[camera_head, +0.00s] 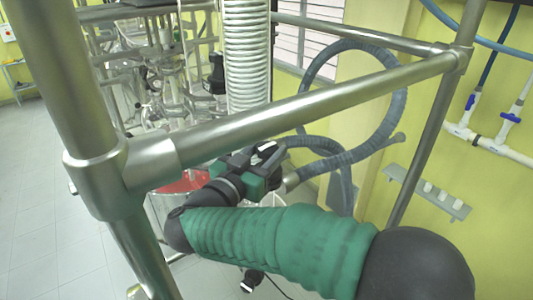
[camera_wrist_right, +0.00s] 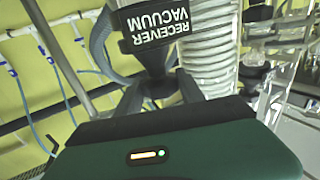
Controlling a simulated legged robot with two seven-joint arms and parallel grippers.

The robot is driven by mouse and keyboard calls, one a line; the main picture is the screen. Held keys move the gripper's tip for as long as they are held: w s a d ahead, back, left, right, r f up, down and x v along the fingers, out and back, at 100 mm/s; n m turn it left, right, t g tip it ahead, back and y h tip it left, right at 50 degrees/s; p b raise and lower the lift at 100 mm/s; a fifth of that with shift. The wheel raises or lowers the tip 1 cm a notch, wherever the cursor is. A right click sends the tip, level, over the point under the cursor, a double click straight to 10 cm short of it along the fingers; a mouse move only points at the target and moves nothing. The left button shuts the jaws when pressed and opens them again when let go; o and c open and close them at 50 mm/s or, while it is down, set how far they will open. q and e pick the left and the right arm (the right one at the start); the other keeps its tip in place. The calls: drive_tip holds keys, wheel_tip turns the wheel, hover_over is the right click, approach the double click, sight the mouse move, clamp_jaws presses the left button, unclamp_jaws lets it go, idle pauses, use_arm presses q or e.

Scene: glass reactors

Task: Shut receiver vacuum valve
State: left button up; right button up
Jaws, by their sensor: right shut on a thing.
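The receiver vacuum valve shows in the right wrist view as a black handle with a label (camera_wrist_right: 160,22) reading "RECEIVER VACUUM" upside down. Its dark stem narrows down between the fingers of my right gripper (camera_wrist_right: 162,88). The gripper is shut on the valve there. In the head view my right gripper (camera_head: 266,156) is beyond the steel rail, at the end of my green-sleeved arm, with a small black and white part of the valve at its fingers. The grip hides much of the valve body. My left gripper is in neither view.
A thick steel frame rail (camera_head: 300,107) crosses in front of the gripper, joined to an upright post (camera_head: 75,80) at left. A grey hose (camera_head: 372,140) loops at right. A coiled glass condenser (camera_head: 247,55) stands behind. Red liquid (camera_head: 185,182) shows in a vessel beside the gripper.

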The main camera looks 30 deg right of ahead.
drive_tip(key=m+g+h, duration=0.1)
drive_tip(key=g, duration=0.1)
drive_tip(key=m+g+h, duration=0.1)
drive_tip(key=g, duration=0.1)
drive_tip(key=shift+w+a+m+p, duration=0.15)
drive_tip(key=shift+m+p, duration=0.15)
drive_tip(key=shift+m, duration=0.1)
drive_tip(key=m+g+p, duration=0.1)
drive_tip(key=g, duration=0.1)
drive_tip(key=shift+r+m+g+h, duration=0.15)
drive_tip(key=shift+m+g+h, duration=0.15)
drive_tip(key=shift+m+h, duration=0.1)
drive_tip(key=m+g+p, duration=0.1)
drive_tip(key=g+p, duration=0.1)
drive_tip(key=g, duration=0.1)
drive_tip(key=m+g+p, duration=0.2)
drive_tip(key=p, duration=0.1)
drive_tip(key=shift+w+r+m+g, duration=0.1)
drive_tip(key=shift+r+m+g, duration=0.1)
drive_tip(key=shift+m+g, duration=0.15)
drive_tip(key=shift+f+m+g+p, duration=0.3)
drive_tip(key=shift+m+g+p, duration=0.35)
drive_tip(key=shift+g+p, duration=0.5)
drive_tip(key=o, duration=1)
drive_tip(key=shift+o, duration=1.2)
drive_tip(key=shift+d, duration=0.2)
drive_tip(key=shift+o, duration=0.6)
drive_tip(key=shift+d+f, duration=0.1)
drive_tip(key=shift+d, duration=0.05)
